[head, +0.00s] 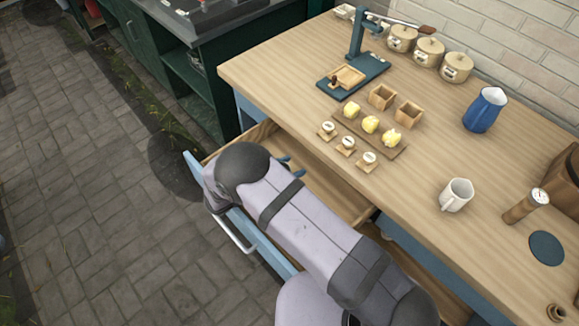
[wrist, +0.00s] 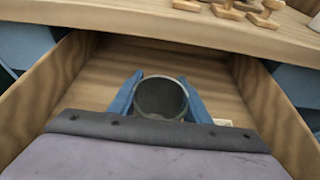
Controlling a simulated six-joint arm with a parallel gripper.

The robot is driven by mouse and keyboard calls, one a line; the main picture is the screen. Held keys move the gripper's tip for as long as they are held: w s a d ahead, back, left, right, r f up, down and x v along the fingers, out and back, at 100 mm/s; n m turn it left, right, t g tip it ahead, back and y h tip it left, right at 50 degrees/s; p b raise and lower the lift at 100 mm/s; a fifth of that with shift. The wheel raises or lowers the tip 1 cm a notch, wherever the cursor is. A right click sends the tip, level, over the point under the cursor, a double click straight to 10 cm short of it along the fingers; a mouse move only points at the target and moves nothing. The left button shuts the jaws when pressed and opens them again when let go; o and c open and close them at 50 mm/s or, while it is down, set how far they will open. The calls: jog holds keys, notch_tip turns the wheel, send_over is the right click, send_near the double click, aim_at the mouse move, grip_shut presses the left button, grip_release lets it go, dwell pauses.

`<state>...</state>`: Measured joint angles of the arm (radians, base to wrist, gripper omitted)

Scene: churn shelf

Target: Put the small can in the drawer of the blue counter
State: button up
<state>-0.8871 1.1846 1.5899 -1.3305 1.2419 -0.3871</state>
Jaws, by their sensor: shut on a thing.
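The drawer (head: 325,188) of the blue counter (head: 401,250) is pulled open, its wooden inside showing. It also fills much of the wrist view (wrist: 105,65). My gripper (wrist: 161,86) is shut on the small can (wrist: 160,98), a grey open-topped cylinder between its two blue fingers. The can is over or inside the drawer, between the side walls; I cannot tell whether it touches the floor. In the head view my arm hides the can, and only the blue fingertips (head: 285,161) show.
The wooden countertop edge overhangs the drawer's back. On top are a white mug (head: 456,195), a blue pitcher (head: 484,110), a board with yellow lumps (head: 369,126), stamps (head: 346,145) and lidded pots (head: 428,52). A small pale thing (wrist: 223,122) lies beside the right finger.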

jog(key=shift+f+b, duration=0.4)
jog(key=shift+f, duration=0.2)
jog(key=o, duration=1.1)
jog(key=shift+r, duration=0.15)
